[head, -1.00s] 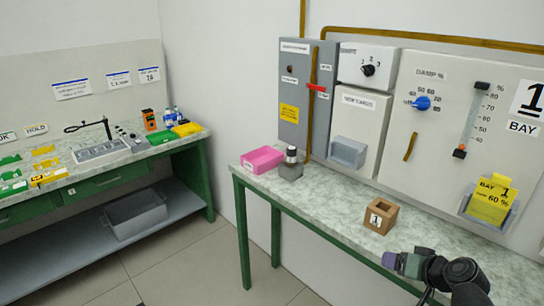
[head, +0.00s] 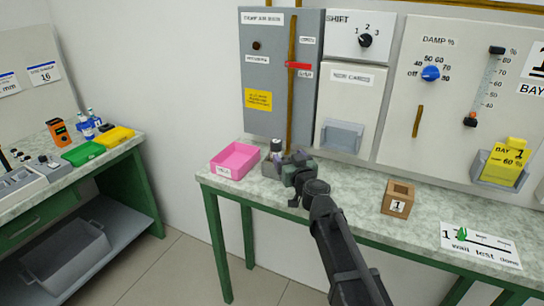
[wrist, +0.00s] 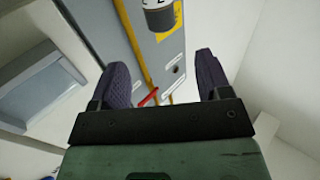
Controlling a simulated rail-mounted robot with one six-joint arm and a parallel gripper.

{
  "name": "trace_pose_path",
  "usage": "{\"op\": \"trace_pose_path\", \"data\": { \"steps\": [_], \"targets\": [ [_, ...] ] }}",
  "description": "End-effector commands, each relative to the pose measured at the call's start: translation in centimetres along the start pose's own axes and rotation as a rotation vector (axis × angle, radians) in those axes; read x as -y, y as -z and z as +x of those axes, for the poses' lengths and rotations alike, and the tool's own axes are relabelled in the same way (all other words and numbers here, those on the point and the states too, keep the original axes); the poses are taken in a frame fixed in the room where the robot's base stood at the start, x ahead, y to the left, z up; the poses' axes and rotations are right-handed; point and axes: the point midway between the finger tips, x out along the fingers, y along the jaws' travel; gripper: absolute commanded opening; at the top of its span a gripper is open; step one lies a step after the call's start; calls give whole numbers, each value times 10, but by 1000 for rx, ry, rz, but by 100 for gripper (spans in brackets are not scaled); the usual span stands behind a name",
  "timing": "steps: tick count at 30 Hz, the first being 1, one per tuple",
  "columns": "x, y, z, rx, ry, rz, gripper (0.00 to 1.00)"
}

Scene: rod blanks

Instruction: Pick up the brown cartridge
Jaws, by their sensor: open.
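A small upright cylinder (head: 277,146) with a dark top and pale band stands in a grey block (head: 268,167) next to the pink tray; its lower part is partly hidden by my gripper. In the wrist view the cylinder (wrist: 160,18) shows at the top edge, dark grey with a lettered white band, partly cut off. I cannot make out a brown colour on it. My gripper (head: 288,166) is beside the block in the head view. In the wrist view its fingers (wrist: 168,78) are spread with nothing between them, and the cylinder is beyond the tips.
The pink tray (head: 236,158) is left of the block. A brown open-topped box (head: 398,198) marked 1 stands to the right, with clear tabletop between. A grey panel (head: 280,85) rises behind. A white labelled strip (head: 480,245) lies at the right.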

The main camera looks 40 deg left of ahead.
Motion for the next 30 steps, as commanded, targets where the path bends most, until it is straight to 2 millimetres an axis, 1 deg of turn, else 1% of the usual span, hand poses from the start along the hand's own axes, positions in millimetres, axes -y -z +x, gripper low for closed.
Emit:
{"op": "trace_pose_path", "data": {
  "steps": [2,7,9,14,17,21,22,24,29,30],
  "targets": [
    [0,0,10,0,1,1,71],
    [-1,0,46,0,1,1,71],
    [-1,0,54,0,1,1,71],
    [0,0,58,0,1,2,71],
    [0,-1,72,0,2,2,71],
    [1,-2,100,0,2,2,71],
    [1,-2,104,0,2,2,71],
    [1,-2,108,0,2,2,71],
    [1,-2,107,0,2,2,71],
    [1,-2,106,0,2,2,66]
  ]
}}
